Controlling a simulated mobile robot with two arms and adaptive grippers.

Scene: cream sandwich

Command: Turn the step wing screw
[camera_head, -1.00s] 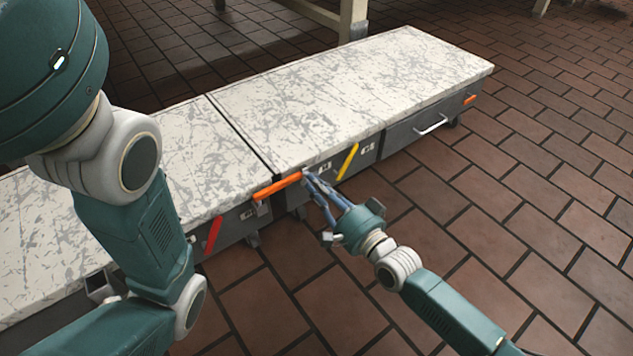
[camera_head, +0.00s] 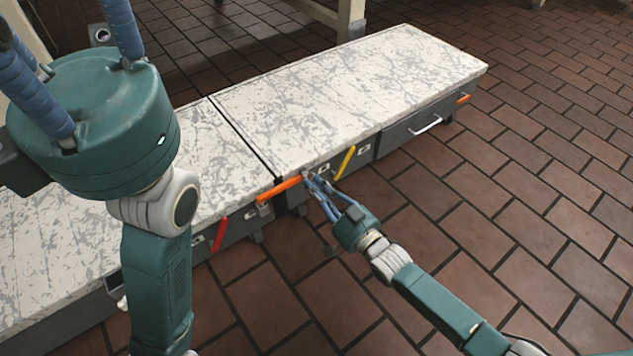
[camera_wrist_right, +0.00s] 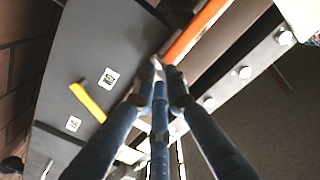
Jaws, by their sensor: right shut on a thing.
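My right gripper (camera_head: 311,182) reaches the front of the long marble-topped bench from the lower right. It is by the right end of an orange bar (camera_head: 278,190), at the seam between two bench sections. In the right wrist view its blue fingers (camera_wrist_right: 160,84) close together on a small pale metal piece (camera_wrist_right: 156,70) beside the orange bar's end. This seems to be the step wing screw, mostly hidden by the fingertips. My left gripper (camera_head: 82,60) is raised at upper left over the bench, its blue fingers spread apart and partly cut off, holding nothing visible.
The marble top (camera_head: 350,95) is bare. A yellow bar (camera_head: 345,162) and a red bar (camera_head: 220,234) lean on the dark front panels. A silver handle (camera_head: 426,125) is further right. Open brick-tiled floor (camera_head: 470,210) lies in front.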

